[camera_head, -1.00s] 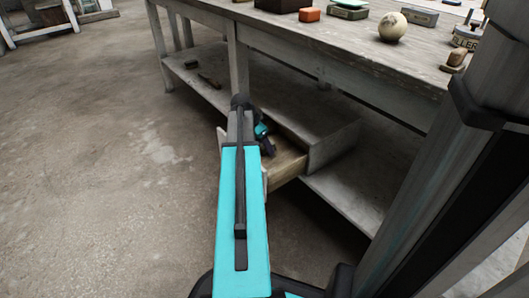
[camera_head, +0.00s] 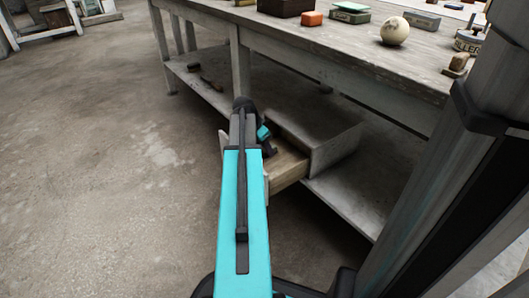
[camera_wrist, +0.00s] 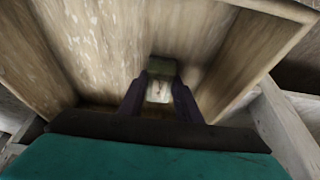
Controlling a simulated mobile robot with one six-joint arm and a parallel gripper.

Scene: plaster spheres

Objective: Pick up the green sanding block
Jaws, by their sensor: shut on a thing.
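In the wrist view the green sanding block (camera_wrist: 163,68) is a small dull green piece with a pale face towards me. It sits between the two dark fingers of my gripper (camera_wrist: 159,88), which is shut on it. The open wooden drawer (camera_wrist: 92,38) surrounds them, its boards blurred. I cannot tell whether the block touches the drawer floor. In the head view my gripper (camera_head: 268,150) is at the drawer (camera_head: 287,168) under the workbench, partly behind my arm. The block is hidden there.
A lower shelf (camera_head: 345,198) runs beside the drawer. Open concrete floor (camera_head: 110,190) lies to the left.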

